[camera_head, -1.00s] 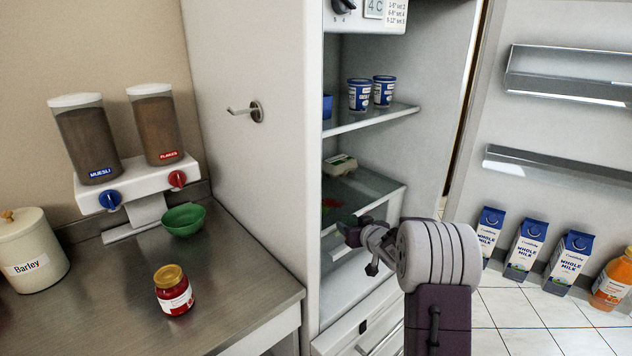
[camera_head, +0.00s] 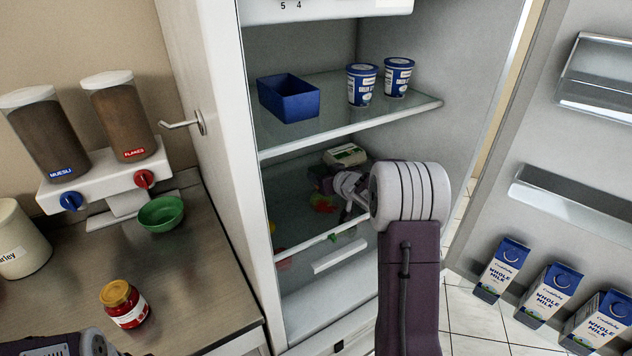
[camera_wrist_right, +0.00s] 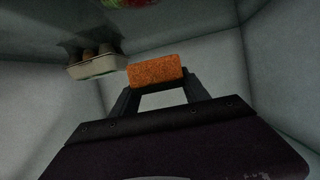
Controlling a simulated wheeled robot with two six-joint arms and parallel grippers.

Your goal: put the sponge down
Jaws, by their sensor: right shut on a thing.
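An orange-brown sponge (camera_wrist_right: 155,71) shows in the right wrist view, gripped between the two fingertips of my right gripper (camera_wrist_right: 158,84). In the head view my right gripper (camera_head: 326,182) is inside the open fridge, above the lower glass shelf and just in front of a carton. The arm's grey wrist partly covers it, and I cannot make out the sponge there. Whether the sponge touches any surface is not clear. My left gripper is not in view; only part of my left arm shows at the bottom left corner.
An egg carton (camera_head: 345,154) sits at the back of the lower shelf, also in the wrist view (camera_wrist_right: 97,65). Coloured items (camera_head: 322,203) lie nearby. A blue bin (camera_head: 288,98) and two blue-white tubs (camera_head: 362,85) stand on the shelf above. The open door holds milk cartons (camera_head: 501,270).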

